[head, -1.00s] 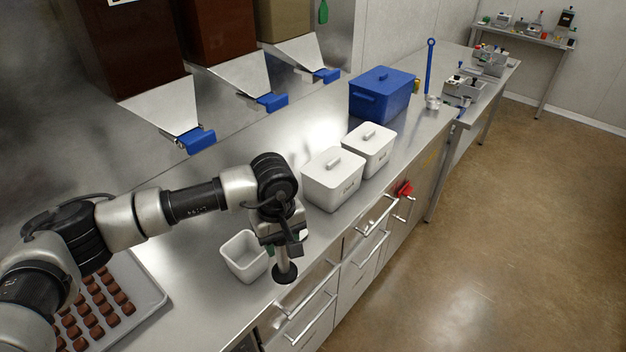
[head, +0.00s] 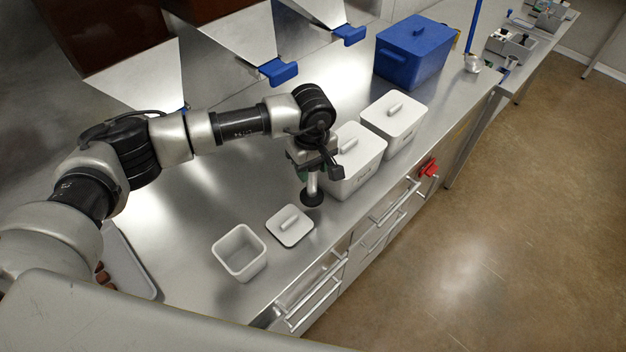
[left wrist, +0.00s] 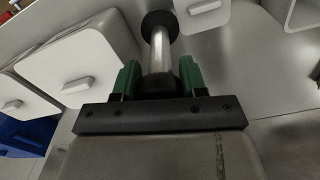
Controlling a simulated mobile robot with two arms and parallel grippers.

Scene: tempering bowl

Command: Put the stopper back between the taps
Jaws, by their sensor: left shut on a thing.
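My left gripper (head: 307,174) is shut on the stopper (head: 312,192), a short metal post with a black disc at its lower end. In the left wrist view the stopper (left wrist: 159,48) sits between the green fingers of the gripper (left wrist: 160,80), its far black disc pointing away. It is held beside the front-left lidded white box; whether its disc touches the counter, I cannot tell. Blue-handled spouts, perhaps the taps, show at the back: one blue handle (head: 278,71) and another (head: 349,35). My right gripper is out of view.
An open white container (head: 240,252) and a loose white lid (head: 290,226) lie on the counter (head: 190,240). Two lidded white boxes (head: 357,150) and a blue lidded box (head: 413,50) stand right. A red object (head: 428,167) is at the drawer front.

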